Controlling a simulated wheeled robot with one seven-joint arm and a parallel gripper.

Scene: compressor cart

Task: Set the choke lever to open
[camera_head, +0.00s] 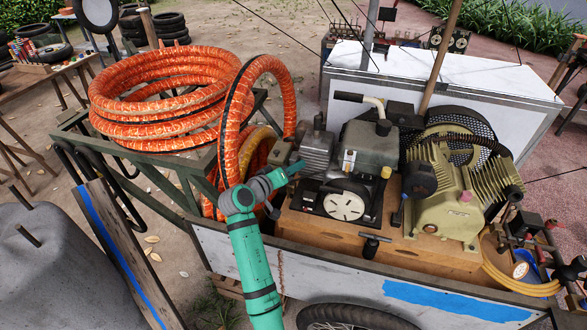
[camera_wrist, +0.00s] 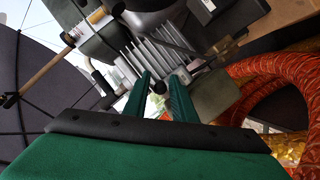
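The engine (camera_head: 345,160) sits on the cart, with a grey finned block (camera_head: 317,150) at its left side. My gripper (camera_head: 296,168) reaches in from the left, close to that block. In the wrist view my gripper (camera_wrist: 162,88) has its two green fingers apart, pointing at the fins (camera_wrist: 160,60). A small dark round knob (camera_wrist: 158,87) shows in the gap between the fingers; it may be the choke lever's end. I cannot tell whether a finger touches it. The lever's stem and setting cannot be made out in either view.
Orange hose coils (camera_head: 165,95) lie on a stand at the left, and one loop rises close behind my arm. A compressor (camera_head: 440,190) stands right of the engine. The cart's side wall (camera_head: 330,275) runs below my gripper. A white box (camera_head: 440,90) stands behind.

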